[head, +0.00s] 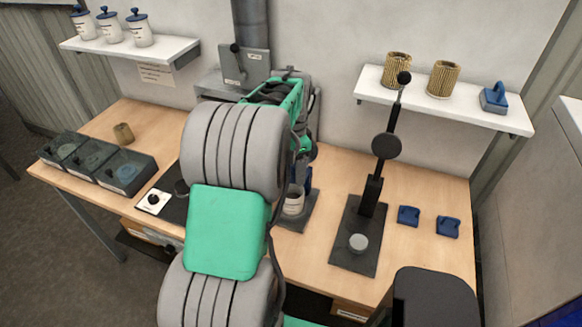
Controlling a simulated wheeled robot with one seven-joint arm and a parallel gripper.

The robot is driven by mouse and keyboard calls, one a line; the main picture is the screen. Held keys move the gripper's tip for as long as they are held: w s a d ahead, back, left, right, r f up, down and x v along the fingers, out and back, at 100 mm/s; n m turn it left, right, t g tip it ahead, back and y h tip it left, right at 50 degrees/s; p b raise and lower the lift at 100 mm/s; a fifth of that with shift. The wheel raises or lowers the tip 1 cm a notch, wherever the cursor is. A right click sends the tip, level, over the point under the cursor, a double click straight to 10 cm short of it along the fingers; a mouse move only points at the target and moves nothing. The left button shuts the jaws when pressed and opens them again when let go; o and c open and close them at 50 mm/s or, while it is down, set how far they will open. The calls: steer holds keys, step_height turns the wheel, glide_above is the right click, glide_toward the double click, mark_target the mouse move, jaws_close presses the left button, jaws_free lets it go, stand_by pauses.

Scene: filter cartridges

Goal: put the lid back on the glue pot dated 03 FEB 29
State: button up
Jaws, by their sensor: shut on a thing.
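A white glue pot (293,204) with a small label stands on a dark base plate (304,217) at the middle of the bench. Its date is too small to read. My gripper (299,178) is right over this pot, pointing down, mostly hidden behind my own arm. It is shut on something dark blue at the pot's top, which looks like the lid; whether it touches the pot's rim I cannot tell. Three more white pots with dark blue knobbed lids stand on the left wall shelf (180,50): one (82,24), another (111,29) and a third (141,32).
A lever press (362,222) stands on the right of the bench, with two blue blocks (408,215) (447,227) beside it. Grey open bins (127,174) and a tan cartridge (123,133) are at left. The right shelf (445,101) holds cartridges. A grey duct (251,30) rises behind.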

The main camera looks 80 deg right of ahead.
steer(key=shift+f+b, duration=1.9)
steer(key=shift+f, duration=1.25)
steer(key=shift+w+a, duration=0.15)
steer(key=shift+w, duration=0.05)
steer(key=shift+f, duration=0.1)
steer(key=o, duration=1.4)
steer(key=shift+o, duration=0.3)
